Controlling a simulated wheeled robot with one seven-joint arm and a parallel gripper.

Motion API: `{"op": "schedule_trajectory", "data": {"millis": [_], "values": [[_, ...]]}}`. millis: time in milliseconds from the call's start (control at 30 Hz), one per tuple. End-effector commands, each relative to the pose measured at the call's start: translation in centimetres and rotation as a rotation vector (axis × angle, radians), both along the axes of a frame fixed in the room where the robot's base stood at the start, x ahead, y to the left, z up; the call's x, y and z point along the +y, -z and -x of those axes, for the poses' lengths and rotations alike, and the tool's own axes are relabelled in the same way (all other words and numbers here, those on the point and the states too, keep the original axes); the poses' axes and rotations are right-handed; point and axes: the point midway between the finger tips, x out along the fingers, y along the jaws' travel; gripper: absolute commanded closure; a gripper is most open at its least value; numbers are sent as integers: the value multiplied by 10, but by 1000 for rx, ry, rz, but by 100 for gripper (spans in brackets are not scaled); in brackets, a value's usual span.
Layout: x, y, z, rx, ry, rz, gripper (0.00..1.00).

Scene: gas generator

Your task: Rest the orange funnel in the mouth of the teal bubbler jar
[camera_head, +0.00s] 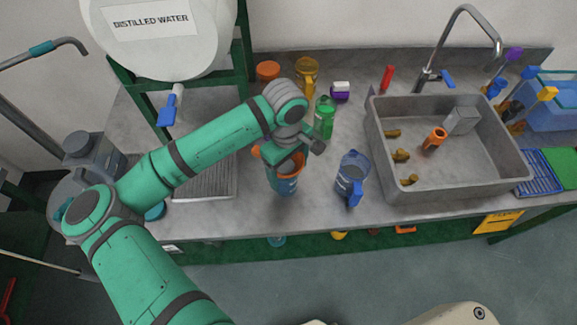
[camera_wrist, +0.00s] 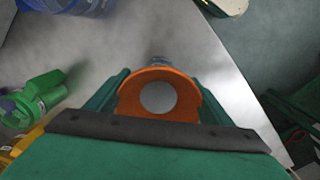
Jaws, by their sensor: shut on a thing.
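The orange funnel (camera_head: 293,168) is held by my gripper (camera_head: 288,155) over the bench; my arm partly hides it. The wrist view shows the funnel (camera_wrist: 159,76) from above, between the two green fingers of my gripper (camera_wrist: 160,95), with a pale round opening in its middle. A teal-blue jar (camera_head: 287,187) stands upright directly below the funnel in the head view. A small bluish piece of it (camera_wrist: 159,61) shows past the funnel in the wrist view. I cannot tell whether the funnel's stem is inside the jar's mouth or whether the two touch.
A blue jug (camera_head: 351,178) stands to the right. A green bottle (camera_head: 324,121) stands behind, with a yellow jug (camera_head: 307,75) farther back. The sink (camera_head: 450,180) holds several small parts. A ribbed drainer (camera_head: 205,178) lies left. The bench's front edge is close.

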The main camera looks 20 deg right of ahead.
Motion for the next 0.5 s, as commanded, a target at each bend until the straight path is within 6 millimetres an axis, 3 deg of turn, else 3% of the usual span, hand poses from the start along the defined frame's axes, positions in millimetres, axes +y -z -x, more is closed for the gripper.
{"op": "schedule_trajectory", "data": {"millis": [367, 400, 467, 500], "values": [[0, 2, 0, 1, 0, 0, 47], [0, 2, 0, 1, 0, 0, 18], [0, 2, 0, 0, 0, 0, 4], [0, 2, 0, 0, 0, 0, 4]]}}
